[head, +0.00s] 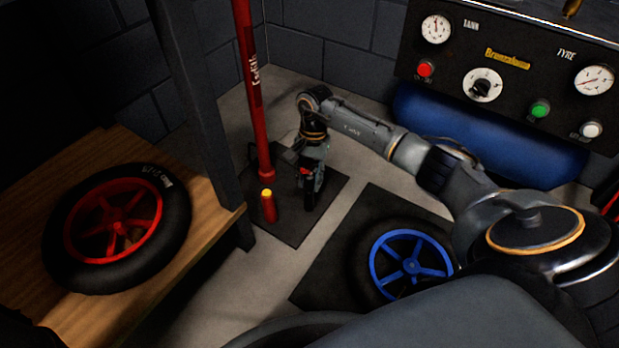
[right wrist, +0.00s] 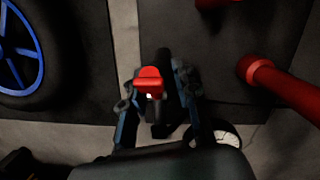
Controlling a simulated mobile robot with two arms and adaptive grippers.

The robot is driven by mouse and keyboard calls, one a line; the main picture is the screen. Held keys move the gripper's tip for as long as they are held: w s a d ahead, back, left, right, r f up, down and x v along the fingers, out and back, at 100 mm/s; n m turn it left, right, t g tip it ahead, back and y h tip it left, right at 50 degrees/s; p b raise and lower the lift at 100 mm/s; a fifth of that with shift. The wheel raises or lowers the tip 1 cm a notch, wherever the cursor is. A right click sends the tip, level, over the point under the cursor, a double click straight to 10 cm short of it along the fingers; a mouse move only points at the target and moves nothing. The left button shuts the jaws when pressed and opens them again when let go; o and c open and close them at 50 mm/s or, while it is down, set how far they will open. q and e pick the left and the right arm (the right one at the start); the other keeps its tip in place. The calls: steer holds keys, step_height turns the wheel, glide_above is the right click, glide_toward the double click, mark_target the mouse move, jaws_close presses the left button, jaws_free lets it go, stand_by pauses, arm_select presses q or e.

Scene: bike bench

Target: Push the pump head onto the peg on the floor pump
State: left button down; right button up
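The floor pump is a tall red tube (head: 253,90) on a dark base plate (head: 292,228); its tube also shows at the right of the right wrist view (right wrist: 290,88). A short red post with a yellow top (head: 267,205), apparently the peg, stands in front of the tube. The pump head, with a red top (right wrist: 149,80) and dark body, is between the fingers of my right gripper (right wrist: 158,88). They are partly closed and seem to hold it; contact on the right side is hard to see. In the head view my right gripper (head: 312,172) is right of the peg. My left gripper is not in view.
A wheel with a red rim (head: 115,218) lies on the wooden bench (head: 205,235) at left, beside a dark upright post (head: 195,90). A blue-rimmed wheel (head: 410,262) is on a dark mat. A blue tank (head: 480,130) and gauge panel (head: 510,60) are behind my right arm.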

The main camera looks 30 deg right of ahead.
steer(key=o, duration=0.5)
steer(key=r, duration=0.4)
steer(key=w+d+r, duration=0.1)
steer(key=r, duration=0.7)
steer(key=shift+w+d, duration=0.2)
steer(key=shift+d, duration=0.15)
steer(key=shift+s+f, duration=0.1)
